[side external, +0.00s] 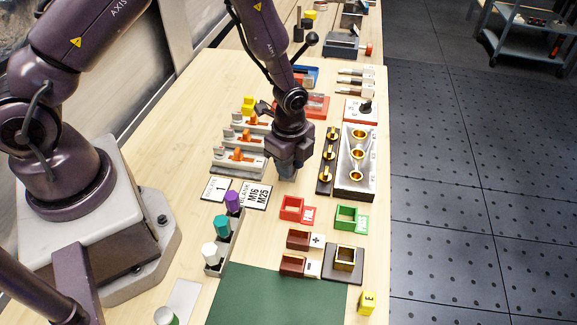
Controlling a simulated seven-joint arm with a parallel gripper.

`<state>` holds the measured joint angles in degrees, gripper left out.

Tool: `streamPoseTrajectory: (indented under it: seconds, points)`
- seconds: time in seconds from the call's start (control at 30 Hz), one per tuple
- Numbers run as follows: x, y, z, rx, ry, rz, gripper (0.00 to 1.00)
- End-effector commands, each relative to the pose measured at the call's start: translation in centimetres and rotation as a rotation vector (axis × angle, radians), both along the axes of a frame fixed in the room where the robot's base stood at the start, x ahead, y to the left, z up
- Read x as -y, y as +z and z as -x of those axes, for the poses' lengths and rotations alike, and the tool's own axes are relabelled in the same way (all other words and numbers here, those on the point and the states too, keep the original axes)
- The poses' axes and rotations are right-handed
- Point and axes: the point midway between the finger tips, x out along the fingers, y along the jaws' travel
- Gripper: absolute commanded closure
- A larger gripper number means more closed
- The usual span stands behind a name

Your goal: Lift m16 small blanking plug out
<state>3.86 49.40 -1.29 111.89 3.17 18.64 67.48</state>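My gripper (288,174) points down over the table, just above the lettered cards and left of the dark strip. Its fingertips are small and dark here, and I cannot tell whether they are apart or hold anything. A dark strip (318,188) carries gold plug-like pieces, one of them at the near end (325,177). Beside it, a pale metal block (345,188) has gold-ringed openings, including a near one (356,176). I cannot tell which piece is the M16 small blanking plug. A white card (257,196) reads BLANK, M16, M25.
Left of my gripper are grey fixtures (229,160) with orange parts. Nearer are a red bin (291,207), a green bin (346,216), brown bins (298,239) and a rack (213,268) with purple, teal and white-topped items. The green mat (262,300) is clear.

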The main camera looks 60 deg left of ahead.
Motion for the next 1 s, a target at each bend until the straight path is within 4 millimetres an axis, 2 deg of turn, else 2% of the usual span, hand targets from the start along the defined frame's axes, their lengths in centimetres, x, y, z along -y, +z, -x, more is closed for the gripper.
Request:
streamPoseTrajectory:
  seconds: [0.37, 0.47, 0.63, 0.93, 1.0]
  points:
    - [0.0, 0.2, 0.0, 0.001, 0.000, 0.000, 0.96]
    - [0.0, 0.8, 0.0, 0.002, 0.000, 0.000, 0.96]
    - [0.0, 3.1, -0.1, 0.005, 0.001, 0.001, 0.96]
    - [-0.5, 9.2, 5.0, 0.005, 0.001, 0.001, 0.96]
    - [-0.7, 10.1, 6.9, 0.002, 0.001, -0.001, 0.96]
